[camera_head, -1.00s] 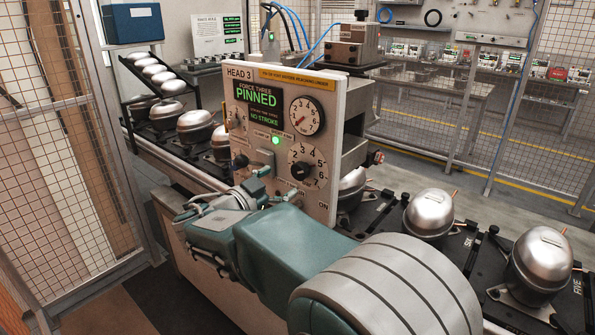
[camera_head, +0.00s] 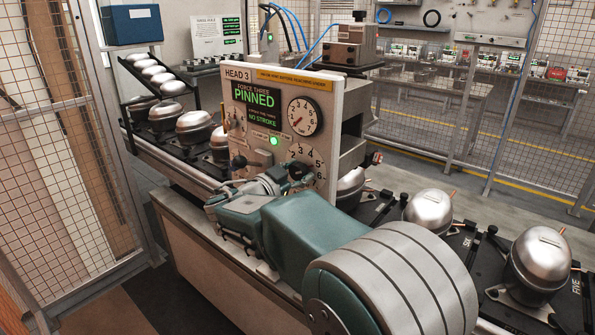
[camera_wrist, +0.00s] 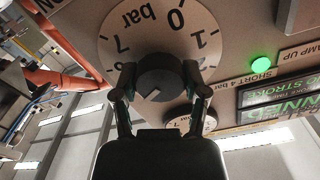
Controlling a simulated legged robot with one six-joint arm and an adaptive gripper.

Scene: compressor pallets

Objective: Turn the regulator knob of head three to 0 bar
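The head three panel (camera_head: 330,115) stands upright in the head view, labelled HEAD 3. Its regulator knob (camera_wrist: 160,78) is black and round, with a pale pointer mark on its lower left side in the wrist view. The numbered bar dial (camera_wrist: 122,22) lies behind it, with 0 at the top of that view, opposite the mark's side. My gripper (camera_wrist: 158,75) has a finger on each side of the knob. The fingers look spread, with a small gap at the left one; contact at the right one is unclear.
A round gauge (camera_head: 305,116), a green lamp (camera_head: 274,141) and a screen (camera_head: 256,104) reading PINNED and NO STROKE are above the knob. A lever (camera_head: 245,160) sticks out left of the knob. Silver compressors (camera_head: 430,214) stand on the line at right.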

